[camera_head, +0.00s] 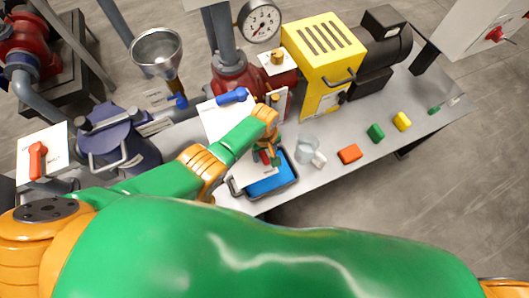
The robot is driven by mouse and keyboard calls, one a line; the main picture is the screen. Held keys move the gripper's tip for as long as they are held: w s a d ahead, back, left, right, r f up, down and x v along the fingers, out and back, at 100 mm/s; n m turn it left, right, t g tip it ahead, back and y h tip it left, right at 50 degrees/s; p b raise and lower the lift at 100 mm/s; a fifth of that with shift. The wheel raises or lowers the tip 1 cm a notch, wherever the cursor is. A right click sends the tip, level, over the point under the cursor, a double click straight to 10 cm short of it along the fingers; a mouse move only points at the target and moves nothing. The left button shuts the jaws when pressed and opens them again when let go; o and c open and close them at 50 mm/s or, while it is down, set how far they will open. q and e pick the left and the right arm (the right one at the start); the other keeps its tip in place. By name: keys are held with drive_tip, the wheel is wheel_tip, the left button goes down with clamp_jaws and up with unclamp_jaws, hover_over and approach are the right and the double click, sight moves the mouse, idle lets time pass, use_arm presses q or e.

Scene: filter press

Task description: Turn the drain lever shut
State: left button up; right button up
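My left arm reaches in from the left, and its gripper (270,155) points down over the bench in front of the red press fittings. The gripper is small and partly covered by its own wrist, so its opening does not show clearly. A small red handle (264,157) shows right at the fingertips, above a blue tray (268,187); contact cannot be told. Other levers are a blue one (232,96) on a white plate behind the wrist, and an orange-red one (37,160) on a white plate at the far left. No readable label shows which is the drain lever. My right gripper is out of view.
A clear cup (306,149) stands right of the gripper, with orange (350,154), green (376,132) and yellow (401,121) blocks farther right. A yellow machine (322,60), a gauge (260,21) and a funnel (157,49) stand behind. The bench's front right is mostly free.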

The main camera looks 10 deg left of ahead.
sight(264, 156)
use_arm(q)
wheel_tip(264, 156, up, 7)
drive_tip(key=p, duration=0.3)
drive_tip(key=shift+r+p, duration=0.1)
drive_tip(key=shift+p, duration=0.3)
drive_tip(key=shift+s, duration=0.1)
